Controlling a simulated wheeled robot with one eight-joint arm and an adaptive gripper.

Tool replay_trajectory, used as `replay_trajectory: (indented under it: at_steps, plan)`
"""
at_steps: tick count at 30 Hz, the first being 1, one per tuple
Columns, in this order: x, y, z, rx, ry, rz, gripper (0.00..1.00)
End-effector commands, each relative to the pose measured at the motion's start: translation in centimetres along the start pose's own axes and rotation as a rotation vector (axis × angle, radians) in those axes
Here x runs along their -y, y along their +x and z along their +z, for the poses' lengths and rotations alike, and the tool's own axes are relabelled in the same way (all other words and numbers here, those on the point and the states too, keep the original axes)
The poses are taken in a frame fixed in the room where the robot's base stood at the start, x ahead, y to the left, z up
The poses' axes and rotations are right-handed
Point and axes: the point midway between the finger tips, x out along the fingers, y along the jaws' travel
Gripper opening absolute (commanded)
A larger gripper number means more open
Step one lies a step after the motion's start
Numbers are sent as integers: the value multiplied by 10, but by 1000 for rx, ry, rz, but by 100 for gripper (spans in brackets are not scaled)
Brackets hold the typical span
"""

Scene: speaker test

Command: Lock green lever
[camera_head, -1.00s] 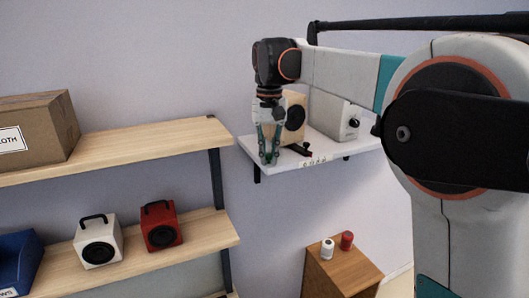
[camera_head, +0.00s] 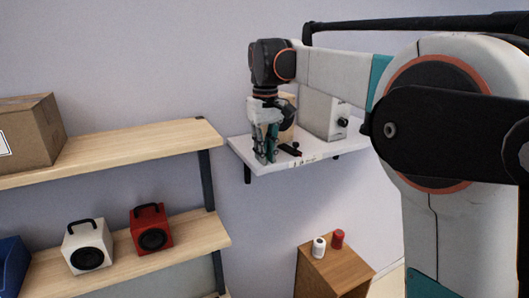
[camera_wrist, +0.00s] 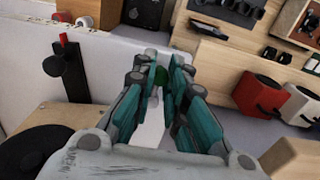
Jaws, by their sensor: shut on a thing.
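The green lever (camera_wrist: 160,79) shows only as a small dark green piece between my fingertips in the wrist view; most of it is hidden. My gripper (camera_wrist: 165,72) is shut on it. In the head view my gripper (camera_head: 264,157) points down at the front left part of the white wall shelf (camera_head: 262,170). The wooden speaker (camera_head: 289,103) is partly hidden behind my gripper.
A white box with a black knob (camera_head: 320,115) stands to the right on the white shelf. A white speaker (camera_head: 87,246) and a red speaker (camera_head: 151,230) stand on a lower wooden shelf at left. A brown cabinet (camera_head: 335,270) holds two small cans below.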

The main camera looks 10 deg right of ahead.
Motion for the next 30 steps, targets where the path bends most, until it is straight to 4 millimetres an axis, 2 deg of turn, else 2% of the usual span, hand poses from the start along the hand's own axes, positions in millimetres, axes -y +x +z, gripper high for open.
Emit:
replay_trajectory:
  at_steps: [7, 8, 10, 22, 26, 30]
  plan:
    - [0, 1, 1, 4, 1, 0, 0]
    - [0, 1, 1, 4, 1, 0, 20]
    - [0, 1, 1, 3, 2, 0, 35]
    - [0, -3, 0, 1, 2, 0, 35]
    - [0, -18, 0, 1, 2, 0, 35]
    - [0, -44, 0, 1, 2, 0, 35]
